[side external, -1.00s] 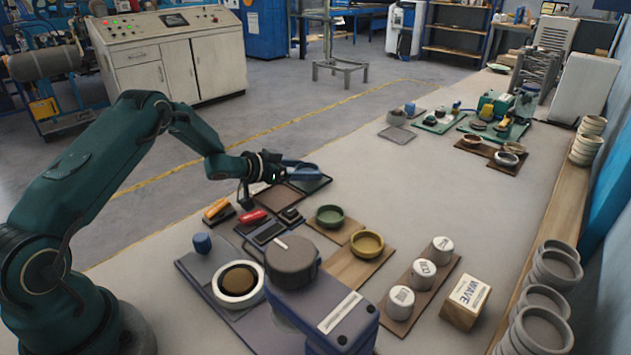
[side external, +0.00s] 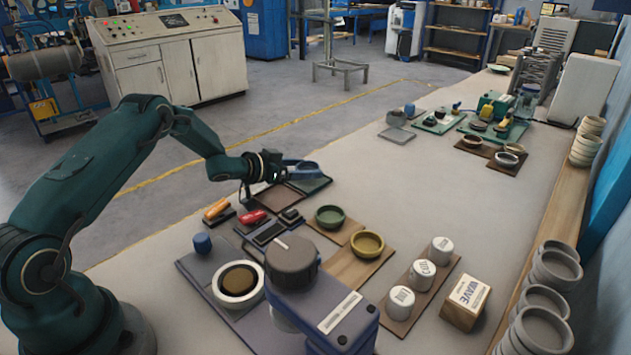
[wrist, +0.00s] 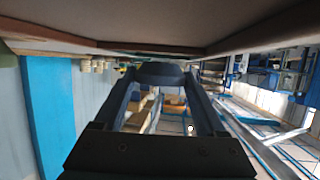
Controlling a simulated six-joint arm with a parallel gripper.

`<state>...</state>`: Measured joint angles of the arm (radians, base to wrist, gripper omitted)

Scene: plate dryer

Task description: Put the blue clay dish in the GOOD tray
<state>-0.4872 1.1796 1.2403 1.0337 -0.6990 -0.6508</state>
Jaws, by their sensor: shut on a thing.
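The blue clay dish (side external: 303,170) is at the end of my arm in the side view, above the trays at the table's left edge. My gripper (side external: 284,168) is shut on its near-left side. In the wrist view my gripper (wrist: 165,95) shows as two dark fingers reaching forward, with a dark blue form (wrist: 160,72) between their tips, likely the dish. Below the dish lie a dark green-grey tray (side external: 318,184) and a brown tray (side external: 275,199). I cannot read a GOOD label on either. Contact between dish and tray cannot be told.
A green dish (side external: 330,216) and a yellow dish (side external: 367,243) sit on wooden boards nearer the camera. A red tool (side external: 253,217) and an orange-handled tool (side external: 216,209) lie near the arm. White labelled cylinders (side external: 401,302) stand on a board. The table's middle is clear.

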